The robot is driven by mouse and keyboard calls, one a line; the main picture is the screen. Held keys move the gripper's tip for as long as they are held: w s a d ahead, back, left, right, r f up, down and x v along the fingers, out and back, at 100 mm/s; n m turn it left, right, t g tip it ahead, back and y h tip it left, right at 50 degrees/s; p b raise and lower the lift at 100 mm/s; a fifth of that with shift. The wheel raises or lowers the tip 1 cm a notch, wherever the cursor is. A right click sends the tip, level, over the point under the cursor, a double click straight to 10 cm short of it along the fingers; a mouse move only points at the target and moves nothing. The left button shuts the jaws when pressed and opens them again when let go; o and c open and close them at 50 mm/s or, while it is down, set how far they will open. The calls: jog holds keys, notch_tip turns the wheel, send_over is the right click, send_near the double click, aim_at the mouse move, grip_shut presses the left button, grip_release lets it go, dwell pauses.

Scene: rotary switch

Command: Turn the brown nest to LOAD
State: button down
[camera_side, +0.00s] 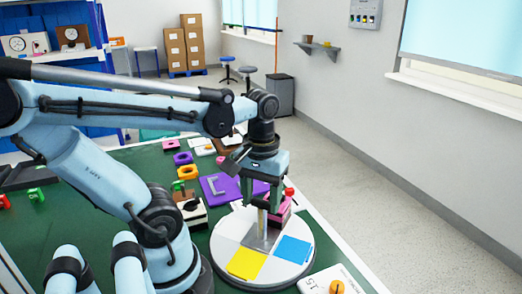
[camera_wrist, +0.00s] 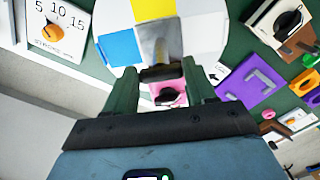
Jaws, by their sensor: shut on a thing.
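A round white turntable (camera_side: 225,240) carries a yellow patch (camera_side: 246,263), a blue patch (camera_side: 294,249) and a grey-brown patch (camera_side: 258,240), which may be the brown nest. My gripper (camera_side: 264,215) points down at the turntable, just behind the grey-brown patch. In the wrist view my gripper (camera_wrist: 161,73) has its fingers on either side of a dark, upright piece on the turntable and is shut on it. I cannot read any LOAD mark.
A pink box (camera_side: 281,212) with a knob stands close behind the turntable. A white dial box (camera_side: 335,283) with an orange knob is at the front right. A purple plate (camera_side: 218,187) and a black-knobbed box (camera_side: 190,208) lie to the left. A white arrow card (camera_wrist: 217,73) is beside the turntable.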

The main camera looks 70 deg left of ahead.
jog(key=shift+n, duration=2.4)
jog(key=shift+w+n, duration=0.15)
jog(key=shift+n, duration=2.25)
jog(key=shift+c, duration=1.8)
grip_release()
jog(key=shift+d+r, duration=0.1)
notch_tip(320, 180, up, 12)
